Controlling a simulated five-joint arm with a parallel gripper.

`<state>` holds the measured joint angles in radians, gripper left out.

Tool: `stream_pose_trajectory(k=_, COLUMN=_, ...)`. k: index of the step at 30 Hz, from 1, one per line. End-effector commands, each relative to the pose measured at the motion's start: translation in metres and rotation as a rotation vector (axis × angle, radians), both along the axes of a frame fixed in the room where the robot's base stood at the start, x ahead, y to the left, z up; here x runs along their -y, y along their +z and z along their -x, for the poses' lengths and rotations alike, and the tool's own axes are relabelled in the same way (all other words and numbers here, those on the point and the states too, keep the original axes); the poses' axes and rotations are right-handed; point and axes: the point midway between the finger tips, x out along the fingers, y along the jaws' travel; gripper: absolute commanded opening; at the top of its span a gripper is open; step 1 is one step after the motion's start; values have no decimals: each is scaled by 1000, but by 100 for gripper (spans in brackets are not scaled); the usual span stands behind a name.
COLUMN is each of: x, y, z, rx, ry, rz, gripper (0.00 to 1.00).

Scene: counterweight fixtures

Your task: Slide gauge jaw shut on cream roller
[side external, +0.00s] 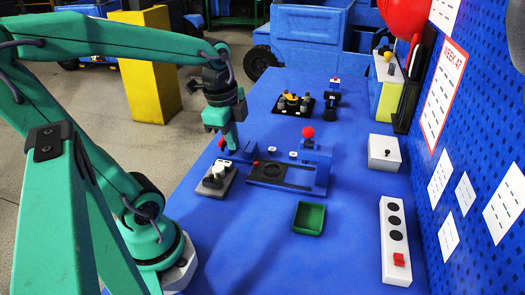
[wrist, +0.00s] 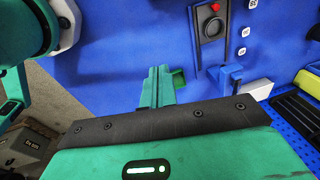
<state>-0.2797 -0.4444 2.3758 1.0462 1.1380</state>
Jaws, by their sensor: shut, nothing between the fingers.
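My gripper (side external: 232,146) is shut and empty, fingers pointing down above the blue bench. It is above and to the right of a small grey fixture (side external: 215,186) and left of a blue slotted fixture (side external: 318,178). The grey fixture carries dark parts and a whitish round piece (side external: 218,170), probably the cream roller; any gap at its jaw is too small to tell. The blue fixture has a dark round disc (side external: 270,169) and a red ball knob (side external: 308,132). In the wrist view the closed fingers (wrist: 158,70) stand upright, and the disc's dark plate (wrist: 212,25) lies beyond.
A green tray (side external: 309,218) lies in front of the blue fixture. A power strip (side external: 395,240) and a white switch box (side external: 384,152) stand along the right. Black-based fixtures (side external: 292,104) stand behind. The front-left bench is clear.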

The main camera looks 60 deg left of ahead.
Motion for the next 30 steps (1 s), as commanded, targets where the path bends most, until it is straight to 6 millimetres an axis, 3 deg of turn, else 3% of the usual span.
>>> stream_pose_trajectory(k=15, x=-46, y=-24, z=7, rx=-204, ry=-555, rz=36, gripper=0)
stream_pose_trajectory(k=30, x=-88, y=-48, z=24, rx=-267, ry=-1106, rz=205, gripper=0)
